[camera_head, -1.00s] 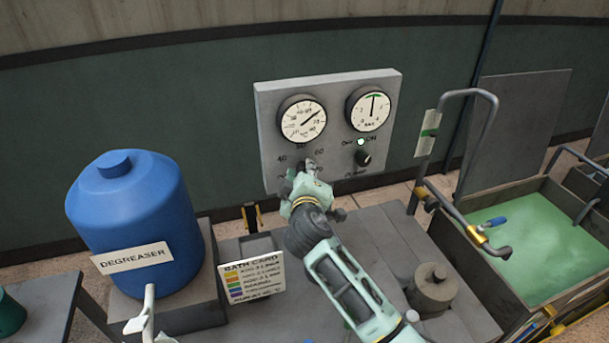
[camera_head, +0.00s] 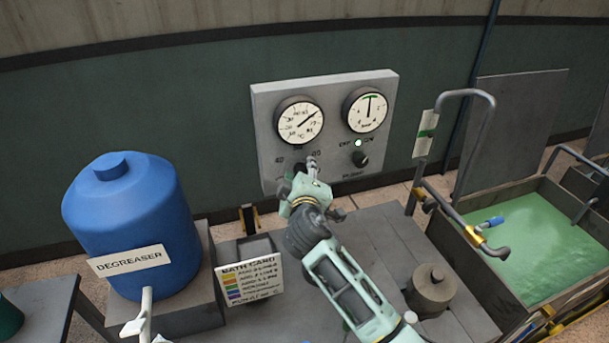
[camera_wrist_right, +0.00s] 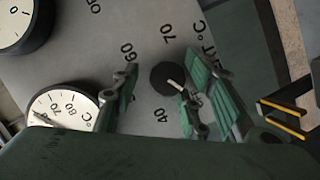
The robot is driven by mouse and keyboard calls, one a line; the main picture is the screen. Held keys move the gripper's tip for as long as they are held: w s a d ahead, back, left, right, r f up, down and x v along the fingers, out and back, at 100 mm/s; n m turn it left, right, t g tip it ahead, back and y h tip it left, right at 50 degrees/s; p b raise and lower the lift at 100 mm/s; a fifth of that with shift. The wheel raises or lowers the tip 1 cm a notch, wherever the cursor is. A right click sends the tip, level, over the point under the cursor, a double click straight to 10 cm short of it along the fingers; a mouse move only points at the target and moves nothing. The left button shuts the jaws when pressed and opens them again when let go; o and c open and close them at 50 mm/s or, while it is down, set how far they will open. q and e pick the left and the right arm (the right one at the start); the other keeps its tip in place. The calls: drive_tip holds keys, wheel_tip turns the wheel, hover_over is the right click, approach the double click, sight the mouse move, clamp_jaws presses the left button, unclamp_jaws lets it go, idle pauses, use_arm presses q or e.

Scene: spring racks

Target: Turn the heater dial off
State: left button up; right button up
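The heater dial (camera_wrist_right: 167,77) is a small dark round knob on the grey control panel (camera_head: 270,125). In the wrist view its pale pointer aims to the lower right, on the side of the 40 mark away from 60 and 70. My right gripper (camera_wrist_right: 160,92) is open, with one green finger on each side of the dial. I cannot tell whether either finger touches it. In the head view, my right gripper (camera_head: 305,172) is at the panel's lower left and hides the dial.
Two gauges (camera_head: 299,120) (camera_head: 365,110) sit higher on the panel. A black pump knob (camera_head: 360,158) and small lamp (camera_head: 358,143) are right of the gripper. A blue degreaser drum (camera_head: 130,225) and bath card (camera_head: 250,283) stand left; a green-filled tank (camera_head: 530,240) stands right.

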drive_tip(key=v, duration=1.2)
idle(0.3)
